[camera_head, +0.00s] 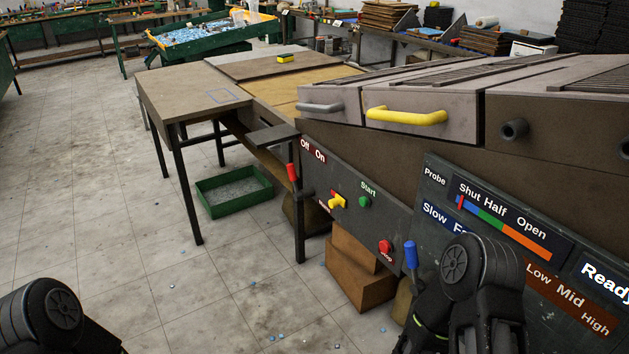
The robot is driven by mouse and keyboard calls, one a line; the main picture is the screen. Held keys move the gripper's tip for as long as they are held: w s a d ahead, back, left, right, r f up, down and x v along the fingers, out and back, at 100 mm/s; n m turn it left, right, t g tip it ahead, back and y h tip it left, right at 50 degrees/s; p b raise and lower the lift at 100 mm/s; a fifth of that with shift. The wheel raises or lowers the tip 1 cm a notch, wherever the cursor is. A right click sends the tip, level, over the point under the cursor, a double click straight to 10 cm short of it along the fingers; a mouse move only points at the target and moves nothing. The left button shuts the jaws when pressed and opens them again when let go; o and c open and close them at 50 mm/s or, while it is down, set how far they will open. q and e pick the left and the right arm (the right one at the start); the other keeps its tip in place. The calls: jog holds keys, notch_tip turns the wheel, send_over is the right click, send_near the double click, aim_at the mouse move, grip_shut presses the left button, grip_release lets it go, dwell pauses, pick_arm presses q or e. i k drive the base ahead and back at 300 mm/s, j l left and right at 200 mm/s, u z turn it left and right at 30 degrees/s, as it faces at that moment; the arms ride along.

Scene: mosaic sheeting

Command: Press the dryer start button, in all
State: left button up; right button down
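The dryer's side panel (330,188) runs across the middle right of the head view. The green start button (364,202) sits on it below the "Start" label. A red stop button (386,246) is lower right of it, and a yellow knob (337,202) is to its left. A red-handled lever (292,173) is beside the "Off On" label. My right arm is at the bottom right, below and right of the start button and apart from it. My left arm is at the bottom left corner, far from the panel. The fingertips of both grippers cannot be made out.
A blue-handled lever (411,255) stands near my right arm. A panel with "Slow", "Shut Half Open" and "Low Mid High" labels (437,178) fills the right. A yellow handle (406,117) juts from the dryer top. Cardboard boxes (358,285) and a green tray (205,201) are on the floor.

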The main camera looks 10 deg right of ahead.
aim_at(363, 200)
jog(key=i+j+u, duration=0.1)
jog(key=i+j, duration=0.15)
jog(key=i, duration=0.2)
jog(key=i+j+u, duration=0.15)
jog(key=i, duration=0.35)
